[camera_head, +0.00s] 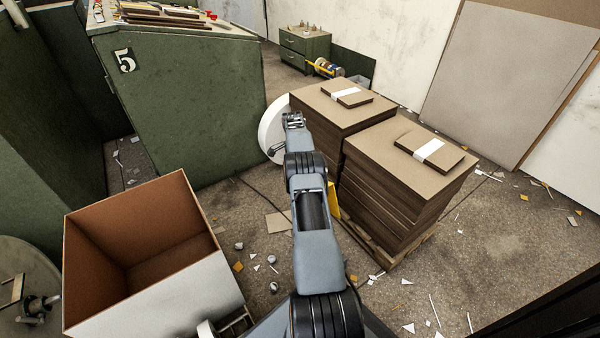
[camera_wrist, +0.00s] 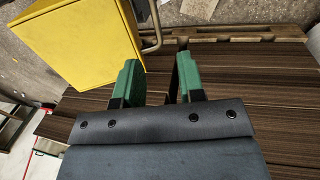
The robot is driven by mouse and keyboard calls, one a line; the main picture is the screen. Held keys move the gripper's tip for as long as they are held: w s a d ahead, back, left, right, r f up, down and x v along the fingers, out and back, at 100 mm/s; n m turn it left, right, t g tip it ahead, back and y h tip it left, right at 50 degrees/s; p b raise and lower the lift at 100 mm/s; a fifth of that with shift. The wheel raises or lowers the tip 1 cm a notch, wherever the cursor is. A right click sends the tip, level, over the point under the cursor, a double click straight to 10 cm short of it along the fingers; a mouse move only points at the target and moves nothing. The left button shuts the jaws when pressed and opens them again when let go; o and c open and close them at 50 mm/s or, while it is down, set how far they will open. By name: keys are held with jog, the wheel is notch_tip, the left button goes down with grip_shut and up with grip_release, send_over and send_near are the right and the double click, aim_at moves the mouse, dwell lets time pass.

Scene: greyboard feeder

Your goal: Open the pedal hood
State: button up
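The yellow pedal hood (camera_wrist: 85,40) fills the upper left of the wrist view. A bent metal handle (camera_wrist: 157,30) comes off its right side. My gripper (camera_wrist: 159,68) has two green-padded fingers, set apart with nothing held between them. The left finger's tip is close to the hood's lower right corner, and the handle lies just beyond the gap; I cannot tell whether anything touches. In the head view only a sliver of yellow, likely the hood (camera_head: 333,200), shows beside my arm, and my gripper is hidden behind the arm.
Two greyboard stacks (camera_head: 400,190) stand on a wooden pallet (camera_head: 385,258), right of my arm. An open box (camera_head: 205,300) stands at lower left. A green cabinet marked 5 (camera_head: 190,110) is behind it.

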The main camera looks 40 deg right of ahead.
jog(key=shift+p+v, duration=0.6)
jog(key=shift+v, duration=1.55)
jog(key=a+r+n+t+p, duration=0.1)
jog(key=a+r+n+p, duration=0.2)
jog(key=a+r+p, duration=0.65)
jog(key=s+a+r+n+t+h+p, duration=0.1)
jog(key=a+r+n+p, duration=0.2)
jog(key=r, duration=1.2)
jog(key=a+r+n+t+p, duration=0.1)
jog(key=a+r+n+p, duration=0.3)
jog(key=a+r, duration=0.6)
jog(key=s+a+r+n+t+p, duration=0.1)
jog(key=s+a+r+n+p, duration=0.1)
jog(key=s+a+r+p, duration=0.4)
jog(key=s+a+r+n+p, duration=0.2)
jog(key=s+r+p, duration=0.15)
jog(key=r, duration=0.45)
jog(key=s+a+r+n+t+p, duration=0.1)
jog(key=s+a+n+p, duration=0.2)
jog(key=s, duration=0.4)
jog(key=s+a+r+n+t+p, duration=0.1)
jog(key=s+a+r+n+p, duration=0.1)
jog(key=s+a+p, duration=0.2)
jog(key=s, duration=0.3)
jog(key=shift+a+r+n+y+p, duration=0.3)
jog(key=shift+r+n, duration=0.05)
jog(key=shift+n, duration=0.05)
jog(key=shift+s+a, duration=0.1)
